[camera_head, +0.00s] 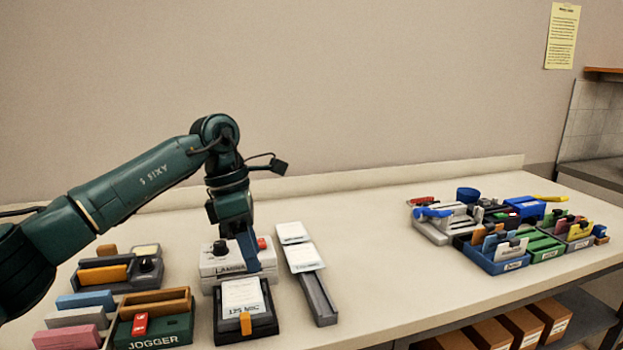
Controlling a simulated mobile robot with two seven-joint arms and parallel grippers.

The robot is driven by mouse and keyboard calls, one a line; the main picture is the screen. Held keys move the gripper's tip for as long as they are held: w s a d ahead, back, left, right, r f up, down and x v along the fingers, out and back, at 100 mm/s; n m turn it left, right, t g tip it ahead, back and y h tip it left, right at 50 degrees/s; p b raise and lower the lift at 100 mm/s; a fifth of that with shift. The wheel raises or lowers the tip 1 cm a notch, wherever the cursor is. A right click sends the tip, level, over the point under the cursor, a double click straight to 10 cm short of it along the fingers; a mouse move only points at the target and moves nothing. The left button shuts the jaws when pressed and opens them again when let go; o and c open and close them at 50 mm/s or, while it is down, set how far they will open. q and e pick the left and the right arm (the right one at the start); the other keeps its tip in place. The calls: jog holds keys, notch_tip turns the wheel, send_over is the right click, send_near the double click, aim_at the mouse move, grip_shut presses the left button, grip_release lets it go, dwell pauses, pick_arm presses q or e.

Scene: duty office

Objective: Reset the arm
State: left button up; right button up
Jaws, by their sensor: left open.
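My left arm (140,188) comes in from the left, bends at the elbow above the counter and points down. My left gripper (249,262) hangs at the front of the white laminator box (211,263), just above a dark tray (271,327) holding a white card. The gripper is open; the space between its fingers is hard to make out, and I cannot tell whether it touches the laminator. My right gripper is not in view.
A grey rail with white cards (319,300) lies right of the laminator. A green jogger box (180,328) and coloured blocks (74,339) stand at the left. Blue and green card bins (497,264) fill the right end. The counter's middle (375,255) is clear.

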pick_arm(q)
jog(key=s+d+f+n+g+h+p, duration=0.1)
jog(key=s+d+f+n+h, duration=0.2)
jog(key=s+d+h, duration=0.35)
jog(key=s+d+f+n+g+h+p, duration=0.1)
jog(key=s+d+f+n+g+h, duration=0.2)
jog(key=d+h, duration=0.7)
jog(key=a+f+n+t+y+p, duration=0.1)
jog(key=a+f+n+t+y, duration=0.25)
jog(key=n+t, duration=0.95)
jog(key=a+f+n+t+y+p, duration=0.1)
jog(key=a+f+n+t+y, duration=0.3)
jog(key=n+t, duration=0.9)
jog(key=s+a+f+n+g+y, duration=0.8)
jog(key=s+a+f+n+g, duration=0.2)
jog(key=s+a+f+n, duration=0.3)
notch_tip(320, 180, down, 4)
jog(key=s+n, duration=0.2)
jog(key=n, duration=0.1)
jog(key=shift+s+a+r+n+p, duration=0.2)
jog(key=shift+n+p, duration=0.1)
jog(key=shift+p, duration=0.1)
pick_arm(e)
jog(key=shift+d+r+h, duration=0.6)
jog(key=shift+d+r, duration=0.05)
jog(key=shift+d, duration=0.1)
